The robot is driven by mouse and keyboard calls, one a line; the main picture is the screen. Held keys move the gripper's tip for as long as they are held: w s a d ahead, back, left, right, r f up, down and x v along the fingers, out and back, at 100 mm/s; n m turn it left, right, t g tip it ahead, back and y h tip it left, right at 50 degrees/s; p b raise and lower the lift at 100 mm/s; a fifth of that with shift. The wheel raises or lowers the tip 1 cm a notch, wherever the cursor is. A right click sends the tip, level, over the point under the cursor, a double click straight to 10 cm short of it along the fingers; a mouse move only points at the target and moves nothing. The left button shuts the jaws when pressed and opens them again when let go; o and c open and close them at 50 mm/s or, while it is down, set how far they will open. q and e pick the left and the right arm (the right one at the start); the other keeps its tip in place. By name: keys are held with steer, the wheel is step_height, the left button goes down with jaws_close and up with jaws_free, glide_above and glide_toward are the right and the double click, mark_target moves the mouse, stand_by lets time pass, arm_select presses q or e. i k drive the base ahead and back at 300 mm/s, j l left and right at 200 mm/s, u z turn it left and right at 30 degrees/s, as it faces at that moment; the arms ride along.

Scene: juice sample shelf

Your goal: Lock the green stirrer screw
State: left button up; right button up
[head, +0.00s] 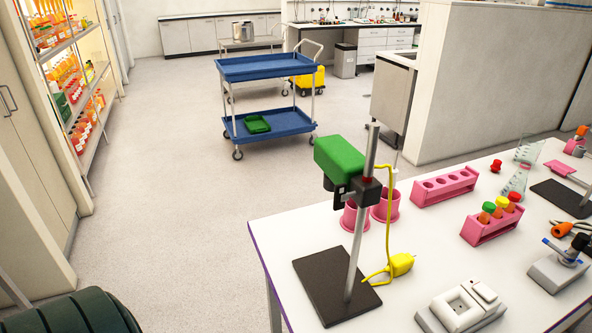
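The green stirrer (340,158) is a green box-shaped motor head on a stand near the table's left edge. A dark clamp block (368,194) joins it to an upright metal rod (357,245), which rises from a black base plate (335,287). A small reddish spot shows on the clamp; I cannot tell whether it is the screw or how tight it is. A yellow cord (389,210) runs from the stirrer down to a yellow plug-like piece (400,264) on the table. Neither of my grippers is in view.
The white table (290,230) also holds pink cups (386,206) close behind the rod, a pink rack (445,186), a second rack with capped tubes (491,226) and a white device (462,307). A blue cart (262,68) stands beyond. Open floor lies left of the table.

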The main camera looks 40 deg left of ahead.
mark_target(342, 194)
steer(key=u, duration=1)
